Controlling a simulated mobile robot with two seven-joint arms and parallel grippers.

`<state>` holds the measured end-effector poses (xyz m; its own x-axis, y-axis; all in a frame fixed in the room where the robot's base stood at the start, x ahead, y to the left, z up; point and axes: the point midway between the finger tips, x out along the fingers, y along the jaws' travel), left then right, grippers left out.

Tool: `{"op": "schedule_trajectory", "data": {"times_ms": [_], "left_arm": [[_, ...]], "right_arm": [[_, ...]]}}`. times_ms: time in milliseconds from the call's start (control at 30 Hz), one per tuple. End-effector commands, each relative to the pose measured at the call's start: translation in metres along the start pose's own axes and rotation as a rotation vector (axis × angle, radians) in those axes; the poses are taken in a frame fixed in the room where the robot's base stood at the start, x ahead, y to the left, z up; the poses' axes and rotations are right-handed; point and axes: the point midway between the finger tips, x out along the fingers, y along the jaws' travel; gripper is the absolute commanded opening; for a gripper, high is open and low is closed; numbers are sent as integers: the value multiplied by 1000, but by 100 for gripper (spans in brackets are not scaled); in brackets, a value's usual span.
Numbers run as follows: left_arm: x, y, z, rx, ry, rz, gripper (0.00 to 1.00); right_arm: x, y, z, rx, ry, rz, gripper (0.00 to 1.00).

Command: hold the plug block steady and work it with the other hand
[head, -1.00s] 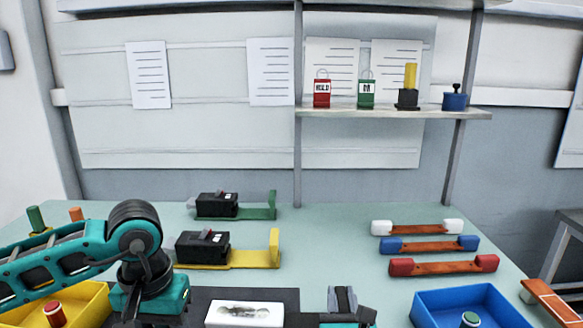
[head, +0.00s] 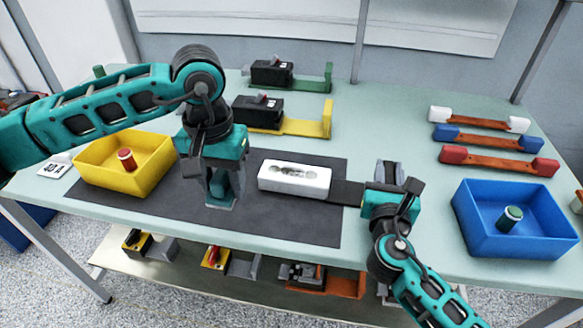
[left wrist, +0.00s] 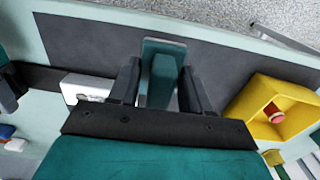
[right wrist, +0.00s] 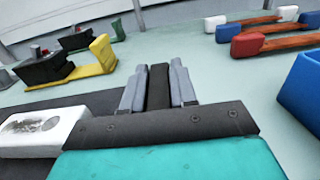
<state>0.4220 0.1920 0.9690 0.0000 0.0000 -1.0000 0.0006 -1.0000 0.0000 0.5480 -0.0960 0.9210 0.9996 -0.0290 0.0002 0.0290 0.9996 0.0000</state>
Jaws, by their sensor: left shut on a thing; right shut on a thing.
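A white block (head: 294,177) with a shallow hollow in its top, seemingly the plug block, lies on the dark mat. A dark bar (head: 346,192) runs from its right side to my right gripper (head: 391,190). In the right wrist view, my right gripper (right wrist: 158,85) is shut on a dark piece, seemingly that bar's end. My left gripper (head: 219,182) is left of the block, low over the mat. In the left wrist view, its fingers are shut on a teal upright piece (left wrist: 162,80) with a grey plate (left wrist: 163,46) at its foot. The fingers partly hide the piece.
A yellow bin (head: 100,180) with a red-topped cylinder stands left; a blue bin (head: 482,235) with a green-topped one stands right. Black breakers on yellow (head: 326,121) and green (head: 328,78) brackets stand behind. Several copper bars (head: 498,161) with coloured ends lie back right. The mat's front is clear.

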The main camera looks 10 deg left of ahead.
Motion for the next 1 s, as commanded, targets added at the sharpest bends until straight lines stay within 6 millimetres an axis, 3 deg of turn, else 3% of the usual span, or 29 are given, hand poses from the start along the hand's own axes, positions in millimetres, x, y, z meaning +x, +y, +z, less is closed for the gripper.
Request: {"op": "schedule_trajectory", "data": {"times_ms": [167,267,700,1000], "left_arm": [[-1,8,-10,-80,-1,6,24],[-3,21,-24,-215,-5,12,24],[-21,106,-97,-1093,-19,12,24],[-33,144,-119,-1500,-3,2,24]], "right_arm": [[0,0,-1,0,1,0,0],[0,0,0,0,1,0,0],[0,0,0,0,1,0,0],[0,0,-1,0,1,0,0]]}}
